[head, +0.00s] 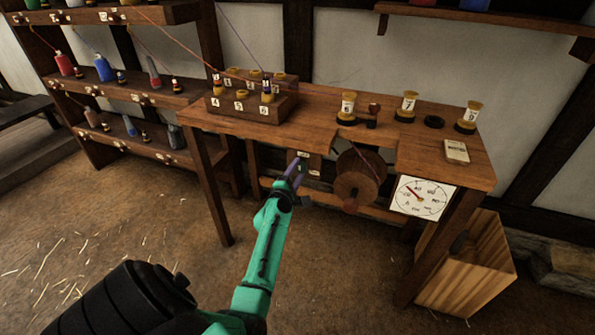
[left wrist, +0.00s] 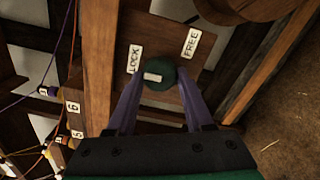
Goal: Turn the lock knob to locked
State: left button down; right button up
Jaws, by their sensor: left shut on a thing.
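The lock knob (left wrist: 159,78) is a round dark green knob with a pale bar on it, on a wooden panel (left wrist: 166,30) under the table. A LOCK label (left wrist: 134,59) and a FREE label (left wrist: 191,43) sit on the panel beside it. In the left wrist view the pale bar lies across the picture, not clearly in line with either label. My left gripper (left wrist: 161,84), with purple fingers, is shut on the knob, one finger at each side. In the head view the left gripper (head: 299,166) reaches the panel and hides the knob. My right gripper is not in view.
A wooden reel (head: 358,184) and a white dial (head: 422,198) are right of the panel. The wooden table (head: 330,117) above holds a bobbin rack (head: 238,112) and several spools. A wooden crate (head: 470,275) stands at right. Floor in front is open.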

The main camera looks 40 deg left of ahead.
pick_arm(q)
jog(key=shift+c, duration=1.7)
grip_release()
jog(key=v, duration=1.4)
jog(key=shift+s, duration=0.25)
jog(key=shift+d, duration=0.2)
